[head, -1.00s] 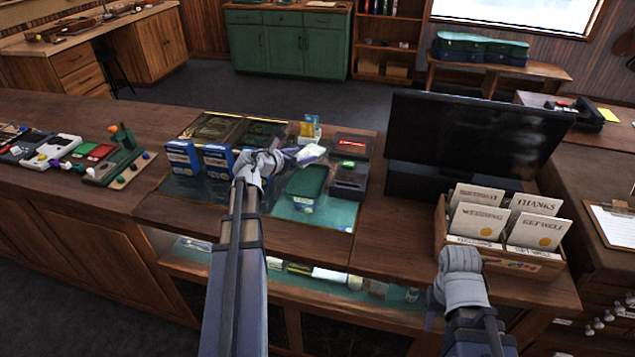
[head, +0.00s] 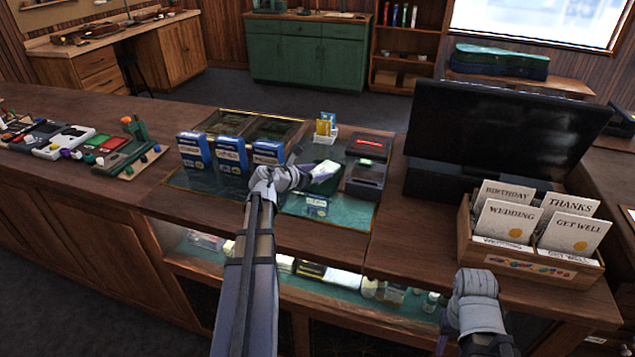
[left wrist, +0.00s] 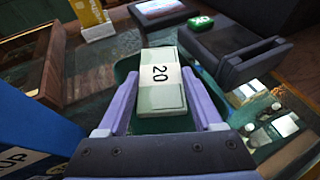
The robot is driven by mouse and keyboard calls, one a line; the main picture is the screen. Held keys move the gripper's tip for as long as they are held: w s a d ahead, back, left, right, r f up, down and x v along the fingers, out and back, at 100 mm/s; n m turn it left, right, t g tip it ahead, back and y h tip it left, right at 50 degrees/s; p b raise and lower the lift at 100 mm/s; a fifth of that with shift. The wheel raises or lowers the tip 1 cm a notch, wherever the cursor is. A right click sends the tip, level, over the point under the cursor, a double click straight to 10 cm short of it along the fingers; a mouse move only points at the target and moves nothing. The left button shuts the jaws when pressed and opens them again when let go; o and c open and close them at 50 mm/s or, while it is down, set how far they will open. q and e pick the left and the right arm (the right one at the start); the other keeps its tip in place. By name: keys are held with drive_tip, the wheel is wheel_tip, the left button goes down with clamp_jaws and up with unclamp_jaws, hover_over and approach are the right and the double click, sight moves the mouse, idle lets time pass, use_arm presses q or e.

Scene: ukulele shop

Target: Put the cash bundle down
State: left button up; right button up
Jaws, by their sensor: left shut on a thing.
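The cash bundle (left wrist: 160,80) is a pale block of notes with a white band marked "20". It sits between the fingers of my left gripper (left wrist: 165,105), which is shut on it. In the head view, the bundle (head: 325,170) shows at the tip of my left gripper (head: 308,180), above the glass-topped part of the counter (head: 350,217). A dark green container (left wrist: 163,124) lies under the bundle in the left wrist view; I cannot tell whether they touch. My right gripper (head: 472,300) is near the counter's front edge, its fingers mostly hidden.
Blue boxes (head: 230,155) stand left of my left gripper. A black device (head: 366,178) is just right of the bundle. A yellow packet holder (head: 325,130) stands behind. A monitor (head: 485,130) and a wooden card rack (head: 528,262) occupy the right side.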

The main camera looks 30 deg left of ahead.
use_arm(q)
wheel_tip(320, 180, down, 2)
drive_tip(key=shift+f+b, duration=0.2)
drive_tip(key=shift+b, duration=0.45)
drive_tip(key=shift+r, duration=0.15)
use_arm(e)
wheel_tip(320, 180, down, 2)
drive_tip(key=shift+f, duration=0.1)
drive_tip(key=shift+f, duration=0.1)
use_arm(q)
drive_tip(key=o, duration=1.1)
drive_tip(key=shift+f, duration=0.2)
drive_tip(key=shift+c, duration=0.2)
drive_tip(key=o, duration=0.5)
drive_tip(key=shift+c, duration=0.2)
drive_tip(key=shift+r, duration=0.1)
